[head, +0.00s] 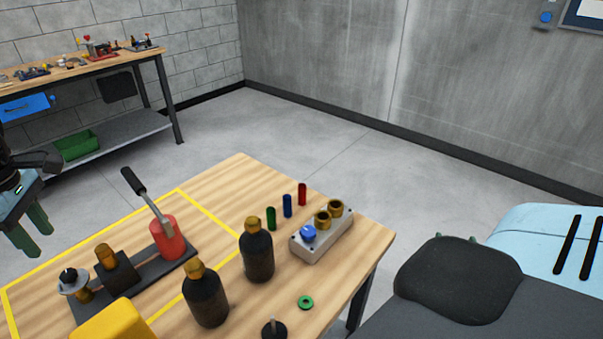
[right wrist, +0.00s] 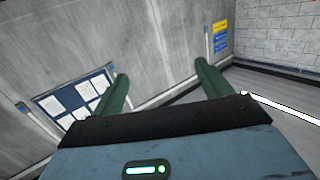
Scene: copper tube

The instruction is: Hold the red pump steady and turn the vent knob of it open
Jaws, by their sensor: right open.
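The red pump (head: 167,240) stands on a dark base plate on the wooden table, with its black-gripped lever (head: 134,182) tilted up to the left. On the same plate are a dark block with a brass top (head: 105,258) and a black knob on a pale disc (head: 69,278); I cannot tell which part is the vent knob. My left gripper (head: 40,242) is at the left edge, apart from the pump, its green fingers parted and empty. My right gripper (right wrist: 160,80) is open and empty in the right wrist view, facing the walls; the pump is not in that view.
Two dark bottles (head: 257,252) (head: 206,298) stand right of the pump. A yellow object (head: 109,322) is in front. A grey block (head: 322,242) with brass and blue fittings, small coloured cylinders (head: 287,206) and a green ring (head: 306,302) lie to the right. A workbench (head: 70,70) stands behind.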

